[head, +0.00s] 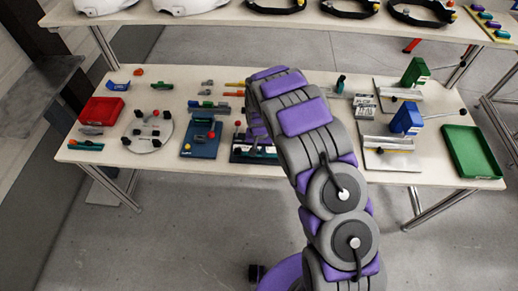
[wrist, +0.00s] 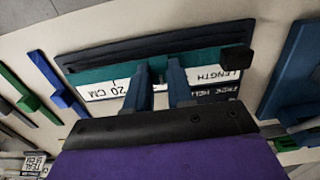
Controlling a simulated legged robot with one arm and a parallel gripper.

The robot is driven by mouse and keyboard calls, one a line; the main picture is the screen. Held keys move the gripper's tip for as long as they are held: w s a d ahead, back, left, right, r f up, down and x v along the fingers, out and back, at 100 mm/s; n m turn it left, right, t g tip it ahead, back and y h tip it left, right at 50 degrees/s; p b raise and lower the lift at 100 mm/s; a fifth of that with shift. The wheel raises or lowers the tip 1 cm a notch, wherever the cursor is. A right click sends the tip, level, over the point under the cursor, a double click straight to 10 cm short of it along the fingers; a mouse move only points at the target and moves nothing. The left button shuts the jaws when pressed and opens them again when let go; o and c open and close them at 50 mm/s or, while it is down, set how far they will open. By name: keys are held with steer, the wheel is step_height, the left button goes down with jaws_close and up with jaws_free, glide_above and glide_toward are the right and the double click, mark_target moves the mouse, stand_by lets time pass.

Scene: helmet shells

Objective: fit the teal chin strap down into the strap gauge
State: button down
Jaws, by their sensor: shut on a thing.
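The teal chin strap (wrist: 98,73) shows in the wrist view as a long flat bar lying along the strap gauge (wrist: 150,42). The gauge is a dark, ridged plate with white printed labels reading "20 CM" and "LENGTH" and a black block at its right end. My gripper (wrist: 157,68) is shut on the strap near its middle, with both fingers reaching down to it. I cannot tell how deep the strap sits against the gauge. In the head view my arm hides the gripper and part of the gauge (head: 236,155).
In the wrist view, a blue bar (wrist: 68,97) and a green bar (wrist: 20,90) lie left of the gauge, and a blue board (wrist: 292,70) lies right. In the head view, a red tray (head: 101,111) and a green tray (head: 472,152) stand near the table's ends.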

mark_target(259, 151)
steer(key=shift+f, duration=0.75)
steer(key=c, duration=0.9)
jaws_free()
step_height(259, 151, up, 17)
steer(key=p, duration=0.1)
steer(key=shift+p, duration=0.4)
steer(key=shift+r, duration=0.1)
